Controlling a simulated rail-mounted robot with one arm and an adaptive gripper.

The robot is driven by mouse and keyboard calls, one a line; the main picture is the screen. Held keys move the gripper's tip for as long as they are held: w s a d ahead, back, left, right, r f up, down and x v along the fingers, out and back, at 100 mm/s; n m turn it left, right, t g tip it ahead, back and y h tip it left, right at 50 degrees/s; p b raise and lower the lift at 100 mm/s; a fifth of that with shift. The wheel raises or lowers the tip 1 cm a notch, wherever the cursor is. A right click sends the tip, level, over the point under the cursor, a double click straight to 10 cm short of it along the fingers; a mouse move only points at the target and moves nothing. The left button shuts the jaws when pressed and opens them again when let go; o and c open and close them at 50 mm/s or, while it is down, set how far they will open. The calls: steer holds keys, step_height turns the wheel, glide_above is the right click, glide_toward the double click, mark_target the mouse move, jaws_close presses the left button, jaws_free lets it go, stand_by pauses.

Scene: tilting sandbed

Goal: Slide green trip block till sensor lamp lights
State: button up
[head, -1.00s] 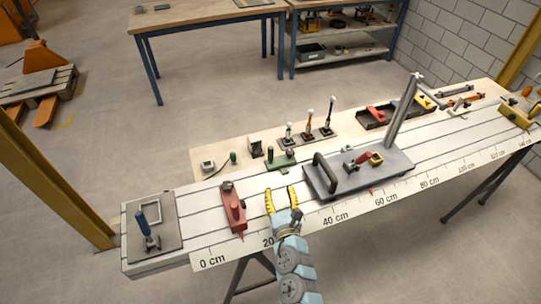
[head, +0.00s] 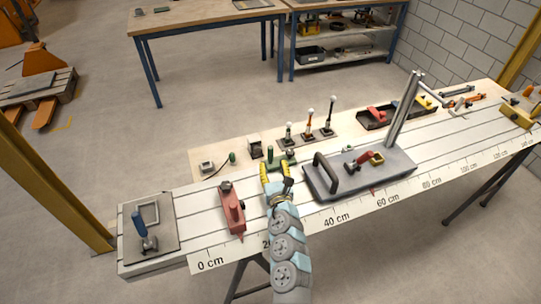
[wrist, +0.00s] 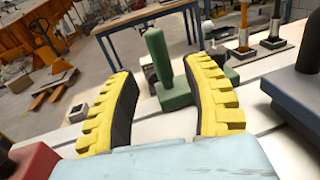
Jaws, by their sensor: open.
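The green trip block (head: 270,154) stands on the slotted bed, with an upright post on a low base. A small pale upright unit (head: 254,147), possibly the sensor, stands just behind and left of the block. A small green cylinder (head: 232,158), possibly the lamp, is wired to a pale box (head: 207,167); no glow is evident.
A red block (head: 231,209) lies left of my gripper. A grey plate with a handle (head: 360,175) lies close on the right. Several ball-topped posts (head: 310,124) stand behind. A scale (head: 335,220) runs along the front edge.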

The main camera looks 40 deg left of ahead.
mark_target(272, 156)
steer(key=shift+b+x, duration=0.8)
steer(key=shift+x, duration=1.55)
steer(key=shift+w+a, duration=0.35)
steer(key=shift+a, duration=0.05)
jaws_close()
